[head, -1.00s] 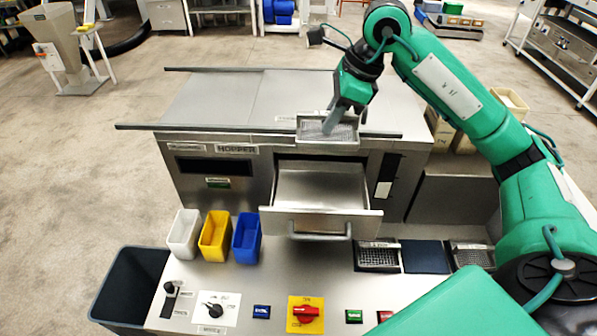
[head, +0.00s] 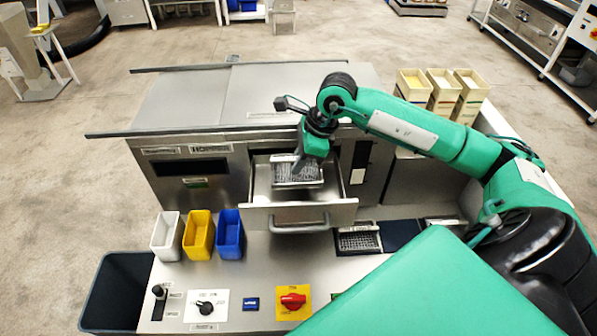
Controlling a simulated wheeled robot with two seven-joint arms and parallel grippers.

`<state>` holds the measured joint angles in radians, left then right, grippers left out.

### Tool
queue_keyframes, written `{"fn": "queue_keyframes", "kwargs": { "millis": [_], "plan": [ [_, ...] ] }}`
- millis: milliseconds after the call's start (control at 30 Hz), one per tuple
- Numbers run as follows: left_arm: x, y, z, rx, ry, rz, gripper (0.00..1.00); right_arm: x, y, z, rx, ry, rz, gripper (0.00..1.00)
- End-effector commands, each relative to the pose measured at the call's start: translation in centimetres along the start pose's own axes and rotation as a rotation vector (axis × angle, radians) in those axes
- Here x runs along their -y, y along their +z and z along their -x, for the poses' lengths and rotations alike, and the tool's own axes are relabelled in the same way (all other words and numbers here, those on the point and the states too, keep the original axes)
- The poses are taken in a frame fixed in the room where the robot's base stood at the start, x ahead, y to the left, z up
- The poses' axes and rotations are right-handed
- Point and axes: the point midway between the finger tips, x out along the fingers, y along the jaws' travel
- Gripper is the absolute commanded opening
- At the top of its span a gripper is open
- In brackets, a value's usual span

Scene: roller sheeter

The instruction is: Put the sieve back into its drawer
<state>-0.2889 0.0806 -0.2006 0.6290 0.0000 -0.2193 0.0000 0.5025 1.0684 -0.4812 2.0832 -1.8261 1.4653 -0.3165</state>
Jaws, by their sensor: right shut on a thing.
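The sieve (head: 285,172), a small metal tray with a mesh bottom, is in or just above the open drawer, toward its back. I cannot tell whether it touches the drawer floor. The drawer (head: 262,190) is pulled out from the front of the steel machine, with a bar handle on its front. My right gripper (head: 299,170) points down and is shut on the sieve; its fingertips are partly hard to make out. My left gripper is not in view.
White, yellow and blue bins (head: 198,236) stand left of the drawer. Another mesh tray (head: 358,240) is set in the panel right of the drawer front. The front panel carries a red knob (head: 293,301) and a black lever. A dark bin (head: 118,290) is at the left.

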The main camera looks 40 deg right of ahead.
Motion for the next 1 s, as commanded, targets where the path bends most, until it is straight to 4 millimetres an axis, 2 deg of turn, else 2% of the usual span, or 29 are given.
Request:
{"fn": "queue_keyframes", "kwargs": {
  "millis": [267,500,867,900,1000],
  "plan": [
    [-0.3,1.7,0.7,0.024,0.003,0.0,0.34,-0.1,-0.8,-2.0,0.0,0.003,-0.001,0.0],
    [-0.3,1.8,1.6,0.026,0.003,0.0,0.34,-0.2,-1.9,-4.8,0.0,0.002,-0.001,0.0],
    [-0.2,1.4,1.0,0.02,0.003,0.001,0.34,-0.1,-2.1,-5.3,0.001,0.0,0.0,0.0],
    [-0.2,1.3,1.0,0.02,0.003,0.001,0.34,-0.1,-2.2,-5.3,0.0,0.0,0.0,0.15],
    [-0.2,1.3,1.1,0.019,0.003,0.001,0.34,-0.1,-2.1,-5.2,0.0,0.001,0.0,0.35]
  ]
}}
